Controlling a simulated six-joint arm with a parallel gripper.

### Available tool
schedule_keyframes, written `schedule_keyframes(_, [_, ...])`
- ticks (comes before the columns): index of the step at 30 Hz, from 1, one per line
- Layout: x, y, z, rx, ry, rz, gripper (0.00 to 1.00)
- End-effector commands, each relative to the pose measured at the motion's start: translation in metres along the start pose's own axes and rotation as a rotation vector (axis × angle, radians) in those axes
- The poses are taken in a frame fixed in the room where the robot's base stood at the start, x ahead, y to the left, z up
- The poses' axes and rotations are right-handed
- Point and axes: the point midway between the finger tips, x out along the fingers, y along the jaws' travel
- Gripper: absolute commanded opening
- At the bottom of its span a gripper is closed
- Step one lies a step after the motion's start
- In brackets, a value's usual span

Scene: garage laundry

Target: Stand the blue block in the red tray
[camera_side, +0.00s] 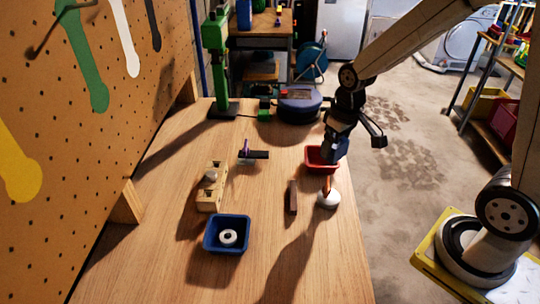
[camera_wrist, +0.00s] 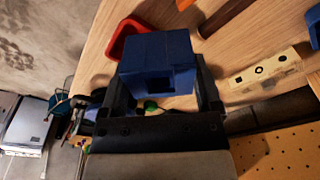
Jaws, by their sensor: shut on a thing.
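The blue block (camera_wrist: 157,62) is between the two fingers of my gripper (camera_wrist: 162,80) in the wrist view, and the gripper is shut on it. In the side view my gripper (camera_side: 336,146) points down at the red tray (camera_side: 313,164), over its back right part. The blue block (camera_side: 342,149) shows there only in part, dark against the fingers. The red tray (camera_wrist: 121,37) shows behind the block in the wrist view, partly hidden by it. I cannot tell whether the block touches the tray.
A white round-based thing with an orange handle (camera_side: 328,199) stands just in front of the red tray. A brown block (camera_side: 292,197), a pale wooden block (camera_side: 210,188) and a blue tray (camera_side: 210,236) lie nearer. A dark round device (camera_side: 299,105) stands behind.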

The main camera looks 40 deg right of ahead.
Motion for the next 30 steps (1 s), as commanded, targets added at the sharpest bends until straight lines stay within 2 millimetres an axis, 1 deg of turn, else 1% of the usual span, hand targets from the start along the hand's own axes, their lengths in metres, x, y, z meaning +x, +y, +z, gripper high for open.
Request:
schedule_keyframes(1, [-0.006,0.004,0.007,0.004,0.003,0.001,0.23])
schedule_keyframes(6, [-0.022,0.015,0.031,0.003,0.003,0.001,0.23])
schedule_keyframes(12, [-0.034,0.022,0.055,0.001,0.002,0.000,0.23])
schedule_keyframes(15, [-0.038,0.024,0.063,0.001,0.002,-0.001,0.23])
schedule_keyframes(22, [-0.040,0.025,0.070,-0.001,0.001,-0.001,0.23])
schedule_keyframes(30, [-0.037,0.026,0.066,-0.002,-0.001,-0.002,0.23])
